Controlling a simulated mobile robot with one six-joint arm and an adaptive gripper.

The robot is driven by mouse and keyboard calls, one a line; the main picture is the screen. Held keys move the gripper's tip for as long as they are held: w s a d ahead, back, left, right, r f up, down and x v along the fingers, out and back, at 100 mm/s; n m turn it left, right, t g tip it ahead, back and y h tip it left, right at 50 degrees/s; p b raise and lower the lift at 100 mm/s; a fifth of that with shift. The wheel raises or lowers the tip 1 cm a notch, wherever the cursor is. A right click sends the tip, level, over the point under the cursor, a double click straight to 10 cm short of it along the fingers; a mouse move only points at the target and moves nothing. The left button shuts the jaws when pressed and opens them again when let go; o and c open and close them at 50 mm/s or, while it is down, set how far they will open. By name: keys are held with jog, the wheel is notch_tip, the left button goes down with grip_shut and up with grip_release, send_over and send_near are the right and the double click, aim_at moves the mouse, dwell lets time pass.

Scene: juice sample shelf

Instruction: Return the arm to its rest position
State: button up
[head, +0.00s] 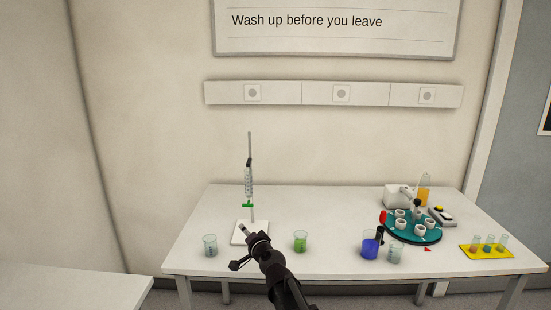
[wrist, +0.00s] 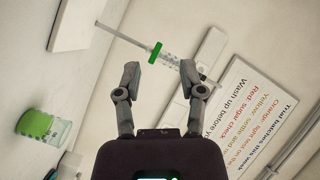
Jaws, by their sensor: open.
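My gripper (head: 245,231) is at the end of my dark arm, which reaches up from the bottom of the head view. In that view it overlaps the white base plate (head: 237,238) of a stand with a glass tube and green fitting (head: 248,205). In the wrist view my gripper (wrist: 160,71) has its two fingers apart with nothing held between them. The tube with its green fitting (wrist: 155,52) shows beyond the fingertips. I cannot tell the exact distance between them.
A beaker of green liquid (head: 300,243) stands right of my gripper, an empty-looking beaker (head: 210,246) left. Farther right are a blue-filled beaker (head: 370,247), a clear beaker (head: 395,255), a teal round tray (head: 427,237) and a yellow tray (head: 484,252). The table's middle back is clear.

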jog(key=s+d+f+n+g+h, duration=0.2)
jog(key=s+d+f+g, duration=0.2)
jog(key=s+d, duration=0.4)
jog(key=s+d+f+n+g+h+p, duration=0.1)
jog(key=s+d+f+n+g+h, duration=0.1)
jog(key=s+d+f+g, duration=0.3)
jog(key=s+d+f+n+g+h+p, duration=0.1)
jog(key=s+d+f+g, duration=0.4)
jog(key=s+d, duration=0.7)
jog(key=d+n+h, duration=0.1)
jog(key=h, duration=0.1)
jog(key=shift+d+g+h, duration=0.3)
jog(key=shift+g+h, duration=0.1)
